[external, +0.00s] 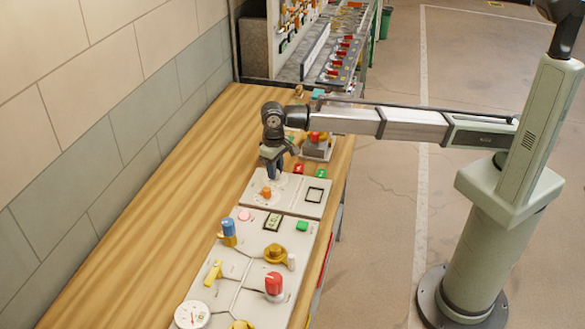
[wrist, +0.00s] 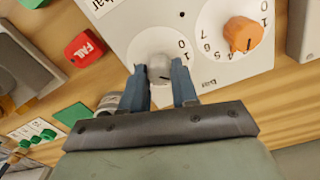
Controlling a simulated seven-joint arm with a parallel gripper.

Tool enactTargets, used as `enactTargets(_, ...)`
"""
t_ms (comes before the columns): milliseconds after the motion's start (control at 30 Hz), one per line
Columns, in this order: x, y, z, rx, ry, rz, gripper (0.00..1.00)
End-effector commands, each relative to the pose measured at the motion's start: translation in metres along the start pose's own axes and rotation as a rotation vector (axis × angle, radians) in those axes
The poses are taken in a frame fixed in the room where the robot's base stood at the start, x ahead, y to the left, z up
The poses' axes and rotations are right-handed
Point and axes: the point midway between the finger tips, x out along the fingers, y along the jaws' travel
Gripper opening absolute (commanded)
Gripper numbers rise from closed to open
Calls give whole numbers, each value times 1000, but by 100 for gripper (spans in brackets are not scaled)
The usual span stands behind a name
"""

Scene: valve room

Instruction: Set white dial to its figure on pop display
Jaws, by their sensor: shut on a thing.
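The white dial (wrist: 159,68) sits on a pale panel (external: 290,192) with a white scale disc around it. The figures 0 and 1 show to its right; the rest of the scale is hidden by my fingers. My gripper (wrist: 159,80) is shut on the white dial, one finger on each side. In the external view my gripper (external: 273,168) points down at the panel and hides the dial. A dark-framed display (external: 315,196) lies on the same panel, its figure unreadable.
An orange dial (wrist: 243,34) with its own numbered scale is close beside the white dial. A red FAIL block (wrist: 85,48) and a green block (wrist: 73,115) lie near the panel. Another panel with a red knob (external: 273,284) stands nearer the camera. The bench's left side is clear.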

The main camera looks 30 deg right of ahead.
Motion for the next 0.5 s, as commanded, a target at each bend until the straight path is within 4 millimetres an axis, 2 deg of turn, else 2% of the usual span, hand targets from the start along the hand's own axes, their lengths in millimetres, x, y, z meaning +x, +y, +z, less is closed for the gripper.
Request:
enactTargets(267, 0, 0, 0, -107, 1, 1, 0)
enactTargets(500, 0, 0, 0, -307, 5, 2, 0)
